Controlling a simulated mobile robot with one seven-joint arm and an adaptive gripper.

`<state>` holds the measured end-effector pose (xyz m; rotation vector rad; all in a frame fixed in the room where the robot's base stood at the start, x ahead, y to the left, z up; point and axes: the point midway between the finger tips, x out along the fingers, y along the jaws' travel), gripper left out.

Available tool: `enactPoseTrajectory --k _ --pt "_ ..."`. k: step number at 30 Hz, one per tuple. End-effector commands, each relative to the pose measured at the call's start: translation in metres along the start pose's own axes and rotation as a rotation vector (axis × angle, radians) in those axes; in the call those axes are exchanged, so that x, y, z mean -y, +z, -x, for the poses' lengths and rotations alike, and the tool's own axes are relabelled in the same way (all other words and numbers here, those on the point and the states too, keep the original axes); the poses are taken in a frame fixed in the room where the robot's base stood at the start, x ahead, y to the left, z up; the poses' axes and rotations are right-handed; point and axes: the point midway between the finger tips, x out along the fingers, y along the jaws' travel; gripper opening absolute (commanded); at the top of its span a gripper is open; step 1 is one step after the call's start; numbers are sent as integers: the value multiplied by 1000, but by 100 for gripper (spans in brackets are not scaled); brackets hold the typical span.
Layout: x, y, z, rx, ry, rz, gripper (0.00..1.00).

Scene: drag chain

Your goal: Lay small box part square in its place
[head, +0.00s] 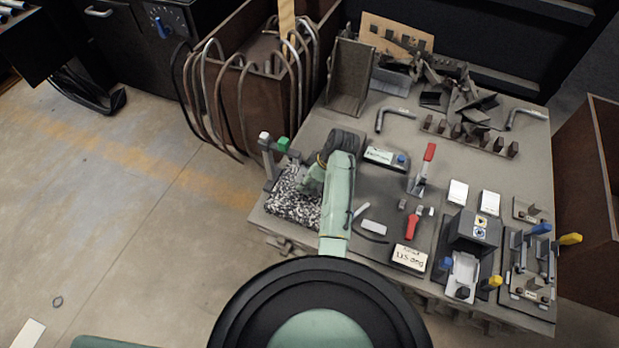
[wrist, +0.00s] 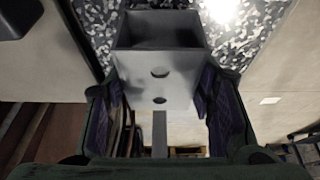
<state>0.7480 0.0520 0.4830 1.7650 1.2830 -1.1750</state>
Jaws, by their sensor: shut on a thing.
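A grey, open-topped small box part (wrist: 158,80) with two round holes in its face fills the upper middle of the wrist view. My gripper (wrist: 160,112) is shut on it, with a dark finger pad against each side. In the head view my green arm reaches over the table's left corner, and its end hides the box. Below the box in the wrist view is a black-and-white speckled surface (wrist: 258,42). The same speckled slab (head: 290,203) lies at the table's left front corner. I cannot tell whether the box touches it.
A post with a green block (head: 283,144) stands at the slab's back edge. To the right are a labelled box (head: 385,157), a red-handled clamp (head: 427,165) and a dark fixture (head: 473,232). Scrap metal (head: 465,95) is piled at the back. The table edge is close on the left.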

Motion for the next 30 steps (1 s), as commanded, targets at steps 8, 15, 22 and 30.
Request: enactPoseTrajectory --k 8,15,22,30 --pt "0 0 0 0 0 0 11" --pt "0 0 0 0 1 0 11" --pt "0 1 -3 0 0 0 11" --pt "0 3 -8 0 1 0 11"
